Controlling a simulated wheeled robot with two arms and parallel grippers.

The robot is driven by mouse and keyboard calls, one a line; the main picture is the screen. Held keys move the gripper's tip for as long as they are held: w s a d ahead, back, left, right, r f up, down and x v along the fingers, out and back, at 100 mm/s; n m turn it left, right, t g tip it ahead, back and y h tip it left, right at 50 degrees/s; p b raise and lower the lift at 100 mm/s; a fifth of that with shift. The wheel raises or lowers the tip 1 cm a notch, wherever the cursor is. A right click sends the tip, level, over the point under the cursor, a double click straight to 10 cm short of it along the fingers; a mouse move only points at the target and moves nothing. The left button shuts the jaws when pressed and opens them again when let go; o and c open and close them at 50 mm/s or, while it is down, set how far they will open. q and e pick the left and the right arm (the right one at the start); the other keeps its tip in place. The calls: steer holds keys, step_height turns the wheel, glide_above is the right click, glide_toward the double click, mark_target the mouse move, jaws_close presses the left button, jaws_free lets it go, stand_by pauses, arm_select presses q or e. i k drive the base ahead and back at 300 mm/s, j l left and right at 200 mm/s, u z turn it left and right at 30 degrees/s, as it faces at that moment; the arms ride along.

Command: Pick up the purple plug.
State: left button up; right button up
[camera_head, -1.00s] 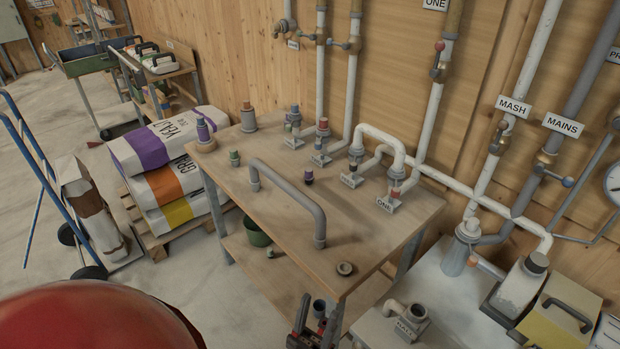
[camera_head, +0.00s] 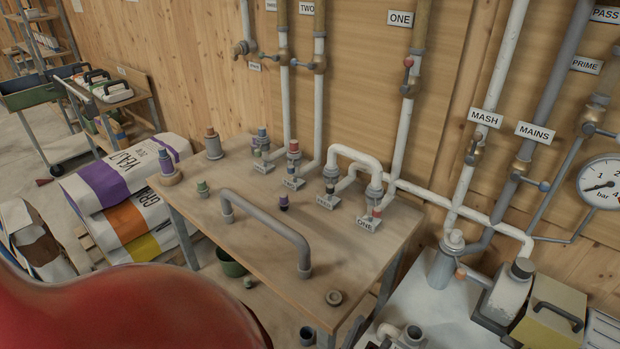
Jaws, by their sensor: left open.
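My right gripper is not in view.
Feed sacks (camera_head: 110,190) lie at the left. My red body covers the lower left.

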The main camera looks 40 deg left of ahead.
mark_target(284, 203)
steer(key=j+z, duration=0.1)
steer(key=j, duration=0.35)
steer(key=k+j+z, duration=0.1)
steer(key=j, duration=0.35)
steer(key=k+j+z, duration=0.15)
steer(key=j, duration=0.3)
steer(key=j+z, duration=0.1)
steer(key=j, duration=0.35)
steer(key=k+j+z, duration=0.1)
steer(key=j, duration=0.3)
steer(key=k+j, duration=0.05)
